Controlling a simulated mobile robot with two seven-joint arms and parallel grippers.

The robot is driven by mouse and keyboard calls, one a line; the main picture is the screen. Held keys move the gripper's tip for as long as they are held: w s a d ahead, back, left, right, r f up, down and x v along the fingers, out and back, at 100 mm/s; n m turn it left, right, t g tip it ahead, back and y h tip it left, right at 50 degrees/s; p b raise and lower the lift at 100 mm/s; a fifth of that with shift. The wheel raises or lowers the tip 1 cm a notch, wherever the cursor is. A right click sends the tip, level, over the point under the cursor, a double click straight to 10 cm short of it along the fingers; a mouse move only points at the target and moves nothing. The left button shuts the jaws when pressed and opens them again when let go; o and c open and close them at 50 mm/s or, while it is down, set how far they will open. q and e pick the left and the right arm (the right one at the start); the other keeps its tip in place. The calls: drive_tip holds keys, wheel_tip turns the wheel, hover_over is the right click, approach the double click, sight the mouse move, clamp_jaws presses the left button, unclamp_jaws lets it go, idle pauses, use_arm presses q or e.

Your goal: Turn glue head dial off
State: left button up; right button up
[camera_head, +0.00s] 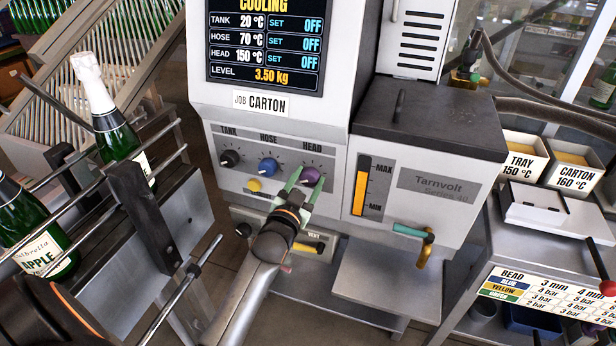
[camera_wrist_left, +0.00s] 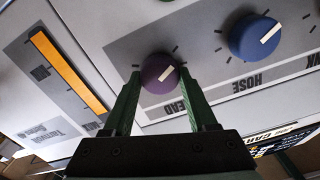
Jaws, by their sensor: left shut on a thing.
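The glue unit's HEAD dial is a purple knob (camera_head: 310,175) at the right end of a row of three dials under the screen. My left gripper (camera_head: 306,183) has its green fingers on either side of it, shut on the knob. The screen (camera_head: 266,45) reads COOLING, with HEAD at 150 °C and SET OFF in the tank, hose and head rows. My right gripper is not in view.
The blue HOSE dial (camera_head: 268,167) and black TANK dial (camera_head: 230,158) are left of the purple knob. A yellow button (camera_head: 254,185) sits below them. Bottles (camera_head: 112,130) and rails stand at left. A teal-handled valve (camera_head: 418,237) projects at lower right.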

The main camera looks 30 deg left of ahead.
use_arm(q)
drive_tip(key=shift+n, duration=0.5)
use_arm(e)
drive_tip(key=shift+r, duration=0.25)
use_arm(q)
drive_tip(key=o, duration=1.4)
drive_tip(key=shift+c, duration=0.2)
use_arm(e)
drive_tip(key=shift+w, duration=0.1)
use_arm(q)
drive_tip(key=shift+s, duration=0.15)
